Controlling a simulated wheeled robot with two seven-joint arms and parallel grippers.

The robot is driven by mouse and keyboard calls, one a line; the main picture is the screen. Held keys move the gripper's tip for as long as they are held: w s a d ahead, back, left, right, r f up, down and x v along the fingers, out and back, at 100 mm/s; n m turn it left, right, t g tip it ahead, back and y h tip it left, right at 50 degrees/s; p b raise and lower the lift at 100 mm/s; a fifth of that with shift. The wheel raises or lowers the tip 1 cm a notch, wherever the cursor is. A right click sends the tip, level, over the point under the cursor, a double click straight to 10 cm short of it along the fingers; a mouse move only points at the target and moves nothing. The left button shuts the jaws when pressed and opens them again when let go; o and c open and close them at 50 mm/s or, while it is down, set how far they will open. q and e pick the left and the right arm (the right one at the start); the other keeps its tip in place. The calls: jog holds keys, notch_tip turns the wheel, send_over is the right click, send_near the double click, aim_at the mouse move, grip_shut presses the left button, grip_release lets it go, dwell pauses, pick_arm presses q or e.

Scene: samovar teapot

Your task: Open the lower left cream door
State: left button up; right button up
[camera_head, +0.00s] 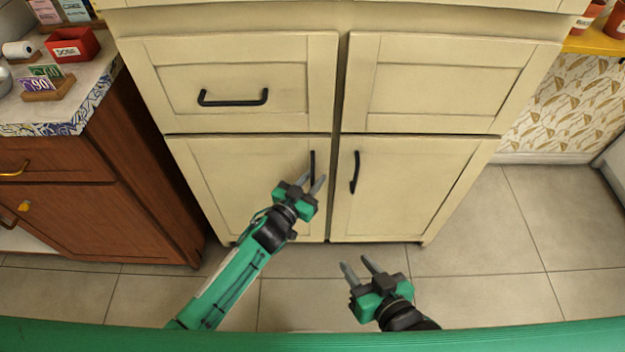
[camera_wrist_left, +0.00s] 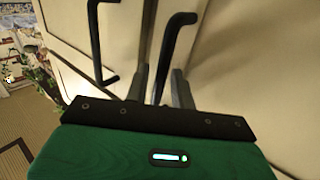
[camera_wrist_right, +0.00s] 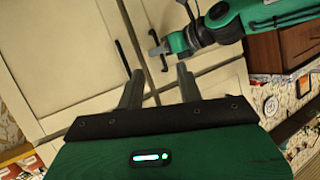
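The lower left cream door (camera_head: 225,175) is closed in the head view. Its dark upright handle (camera_head: 312,165) is near the door's right edge. My left gripper (camera_head: 309,181) is at this handle. In the left wrist view the handle (camera_wrist_left: 172,50) runs down between the two spread fingers (camera_wrist_left: 159,85), and neither finger is clearly pressed on it. The handle's near end is partly hidden. My right gripper (camera_head: 357,266) is open and empty, low in front of the lower right door. Its spread fingers (camera_wrist_right: 160,88) also show in the right wrist view.
The lower right cream door (camera_head: 405,185), with its own dark handle (camera_head: 355,172), is closed beside it. A cream drawer front with a horizontal handle (camera_head: 233,98) is above. A brown cabinet (camera_head: 90,195) stands at the left. The tiled floor (camera_head: 480,290) in front is clear.

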pick_arm(q)
jog(key=shift+c, duration=0.5)
grip_shut()
jog(key=shift+s, duration=0.1)
